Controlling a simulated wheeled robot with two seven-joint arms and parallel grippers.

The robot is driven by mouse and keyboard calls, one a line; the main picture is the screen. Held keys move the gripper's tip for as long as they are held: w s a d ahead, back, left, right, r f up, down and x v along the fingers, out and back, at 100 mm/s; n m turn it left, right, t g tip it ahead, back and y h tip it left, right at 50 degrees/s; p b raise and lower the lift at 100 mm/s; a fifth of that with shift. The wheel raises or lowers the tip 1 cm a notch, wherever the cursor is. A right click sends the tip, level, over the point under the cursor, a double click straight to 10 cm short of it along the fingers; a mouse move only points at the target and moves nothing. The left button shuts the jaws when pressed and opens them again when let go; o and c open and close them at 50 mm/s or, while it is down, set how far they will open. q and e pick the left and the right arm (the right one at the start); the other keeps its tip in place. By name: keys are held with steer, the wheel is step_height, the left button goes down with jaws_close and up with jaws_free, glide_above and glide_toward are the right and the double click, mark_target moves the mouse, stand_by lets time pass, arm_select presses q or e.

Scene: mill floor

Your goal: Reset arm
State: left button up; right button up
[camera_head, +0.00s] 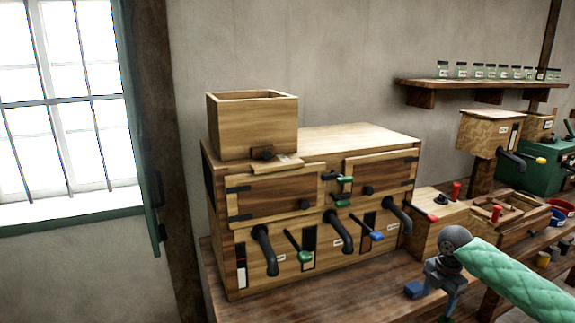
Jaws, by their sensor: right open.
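My right arm comes in from the lower right in a green quilted sleeve. Its gripper (432,298) is open and empty, above the front part of the wooden bench (360,300). It is right of and in front of a large wooden mill cabinet (270,273), apart from its front. My left gripper is not in view.
An open wooden hopper box (252,128) stands on the cabinet. Small wooden boxes with red knobs (456,190) stand on the bench to the right. A wall shelf (470,86) holds several jars. A barred window (65,110) is at left.

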steer(key=s+a+f+m+y, duration=0.1)
steer(key=s+a+f+m, duration=0.1)
steer(key=s+a+f, duration=0.4)
steer(key=s+a+f+m+t, duration=0.1)
steer(key=s+a+f+m, duration=0.2)
steer(key=a+f, duration=0.6)
steer(key=s+a+f+m+y, duration=0.15)
steer(key=s+a+f, duration=0.3)
steer(key=f, duration=0.45)
steer(key=s+a+f+m, duration=0.2)
steer(key=s+f+m, duration=0.2)
steer(key=s, duration=0.4)
steer(key=s+a+f+m+h, duration=0.1)
steer(key=s+a+f+m, duration=0.2)
steer(key=s, duration=0.6)
steer(key=s+a+f+m, duration=0.2)
steer(key=s+f+m, duration=0.3)
steer(key=s, duration=0.3)
steer(key=shift+s+a+m+h, duration=0.15)
steer(key=shift+s+m+h, duration=0.2)
steer(key=shift+m, duration=0.5)
